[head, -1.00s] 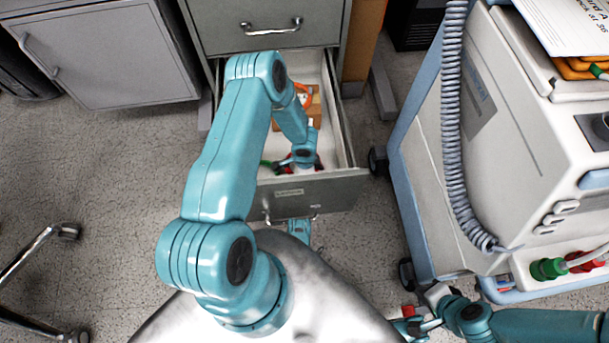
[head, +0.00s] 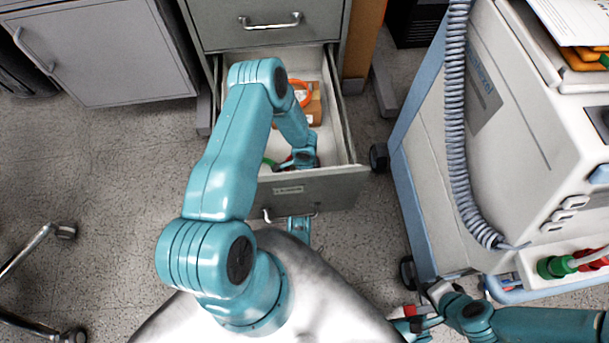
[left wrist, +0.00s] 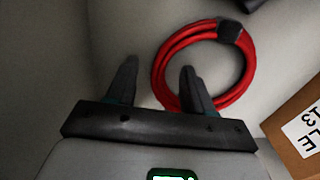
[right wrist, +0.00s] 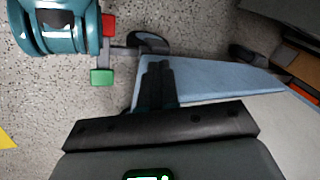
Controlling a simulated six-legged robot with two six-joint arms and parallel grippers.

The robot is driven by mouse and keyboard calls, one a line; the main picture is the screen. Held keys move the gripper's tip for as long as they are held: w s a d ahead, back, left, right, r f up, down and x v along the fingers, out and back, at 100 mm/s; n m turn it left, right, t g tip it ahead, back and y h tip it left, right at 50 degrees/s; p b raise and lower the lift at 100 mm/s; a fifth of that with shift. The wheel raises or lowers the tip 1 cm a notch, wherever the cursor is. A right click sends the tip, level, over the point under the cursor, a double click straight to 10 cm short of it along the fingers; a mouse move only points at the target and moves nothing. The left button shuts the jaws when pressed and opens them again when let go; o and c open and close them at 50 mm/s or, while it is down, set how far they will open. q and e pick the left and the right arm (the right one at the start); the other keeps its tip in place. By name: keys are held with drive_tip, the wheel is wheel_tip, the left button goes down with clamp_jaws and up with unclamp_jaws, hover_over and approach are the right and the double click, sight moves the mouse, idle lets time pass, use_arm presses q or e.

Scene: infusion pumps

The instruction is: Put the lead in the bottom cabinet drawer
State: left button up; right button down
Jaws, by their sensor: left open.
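The lead is probably the red coiled cable (left wrist: 163,75) with a black end piece, lying on a pale surface in the left wrist view. My left gripper (left wrist: 158,75) is open, and its right finger overlaps the coil's left edge. In the head view my left gripper (head: 303,158) is low inside the open bottom drawer (head: 333,186), near its front; my arm hides much of the drawer's inside. A bit of red and green shows beside it. My right gripper (right wrist: 160,75) has its fingers together, with nothing visible between them, low by the cart.
A cardboard box (head: 314,105) and an orange ring lie farther back in the drawer. A closed drawer (head: 270,22) is above. A wheeled cart (head: 530,130) stands right. A grey cabinet (head: 105,60) is at left. Open floor lies left of the drawer.

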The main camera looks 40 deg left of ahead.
use_arm(q)
wheel_tip(320, 180, up, 12)
drive_tip(key=p, duration=0.5)
use_arm(e)
drive_tip(key=s+r+g, duration=0.1)
drive_tip(key=s+r, duration=0.3)
drive_tip(key=r, duration=0.1)
drive_tip(key=shift+a+r, duration=0.15)
drive_tip(key=shift+a, duration=0.2)
use_arm(q)
drive_tip(key=shift+r, duration=0.1)
use_arm(e)
drive_tip(key=shift+w, duration=0.1)
